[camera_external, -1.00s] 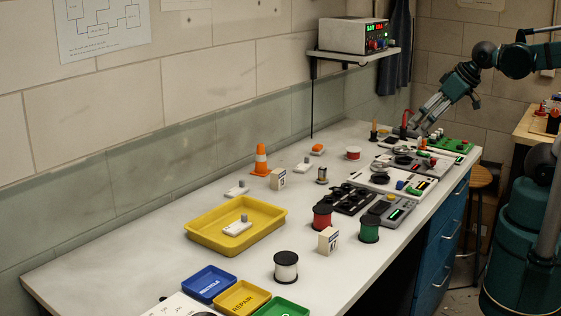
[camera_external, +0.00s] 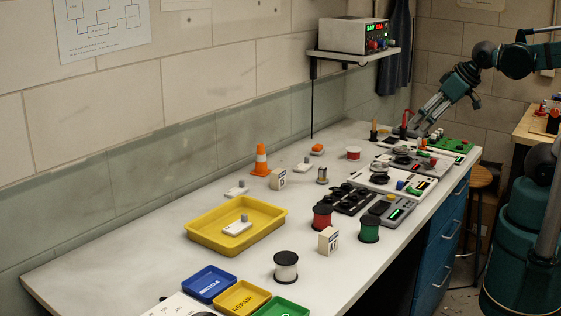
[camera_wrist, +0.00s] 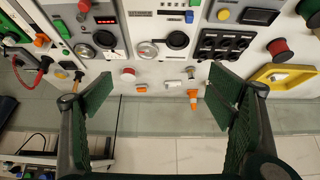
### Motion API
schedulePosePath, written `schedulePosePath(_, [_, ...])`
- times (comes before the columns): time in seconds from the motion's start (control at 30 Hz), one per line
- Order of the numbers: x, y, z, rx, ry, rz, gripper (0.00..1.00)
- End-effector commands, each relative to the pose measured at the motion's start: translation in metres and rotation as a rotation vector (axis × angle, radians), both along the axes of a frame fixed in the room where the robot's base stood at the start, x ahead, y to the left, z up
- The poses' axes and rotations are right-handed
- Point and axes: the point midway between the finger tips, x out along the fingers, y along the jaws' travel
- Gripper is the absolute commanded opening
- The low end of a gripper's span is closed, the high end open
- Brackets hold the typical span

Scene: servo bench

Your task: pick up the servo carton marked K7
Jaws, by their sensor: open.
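Two small white cartons with dark markings stand upright on the bench in the external view. One carton (camera_external: 278,179) is beside the orange cone, the other carton (camera_external: 328,240) is nearer the front, between the white-and-black spool and the green spool. The print is too small to tell which one reads K7. My gripper (camera_external: 418,130) is over the far end of the bench, well away from both cartons. In the wrist view my gripper (camera_wrist: 160,80) is open, with nothing between its fingers. I cannot make out either carton clearly there.
A yellow tray (camera_external: 205,240) holds a small white-and-grey part. A red spool (camera_external: 322,217), green spool (camera_external: 369,230) and white-and-black spool (camera_external: 286,267) stand around the front carton. The orange cone (camera_external: 261,160) is by the wall. Instrument panels (camera_external: 378,180) line the bench's right side.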

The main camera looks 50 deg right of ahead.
Motion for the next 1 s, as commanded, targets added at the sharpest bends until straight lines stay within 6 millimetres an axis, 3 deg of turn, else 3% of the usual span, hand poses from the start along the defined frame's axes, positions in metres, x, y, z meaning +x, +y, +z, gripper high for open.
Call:
schedulePosePath(0.03, [0.000, 0.000, 0.000, 0.000, 0.000, 0.000, 0.74])
schedulePosePath(0.33, [0.000, 0.000, 0.000, 0.000, 0.000, 0.000, 0.37])
schedulePosePath(0.77, [0.002, 0.003, 0.001, -0.003, 0.004, 0.011, 0.37])
schedulePosePath(1.0, [0.014, 0.019, 0.008, -0.022, 0.031, 0.076, 0.37])
